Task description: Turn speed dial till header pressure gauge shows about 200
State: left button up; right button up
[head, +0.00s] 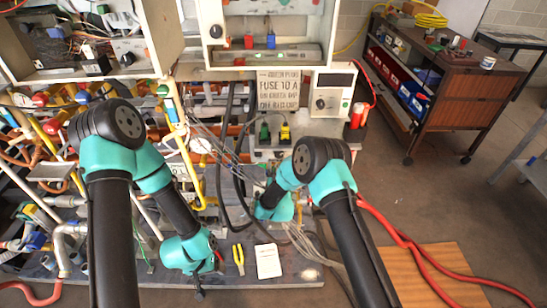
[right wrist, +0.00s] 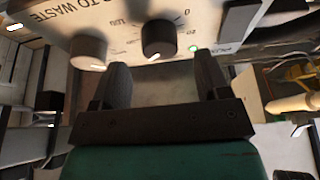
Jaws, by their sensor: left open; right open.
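In the right wrist view a black round dial (right wrist: 158,37) with a white pointer and a printed scale around it sits on a pale panel (right wrist: 120,22). I take it for the speed dial. My right gripper (right wrist: 163,80) is open, its two fingers spread just short of the dial, with nothing between them. In the head view my right arm hides its fingers. My left gripper (head: 200,293) is low over the bench front, small in view and holding nothing visible. A white box with a black knob (head: 322,103) stands at upper right. I cannot identify the header pressure gauge or read it.
A grey knob (right wrist: 88,47) and a lit green lamp (right wrist: 193,47) flank the dial. Pipes and hanging cables crowd the bench.

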aim_at(279, 155)
jog(key=shift+x, duration=1.75)
jog(key=shift+c, duration=0.5)
jog(key=c, duration=0.8)
jog(key=shift+n, duration=0.5)
jog(key=o, duration=0.9)
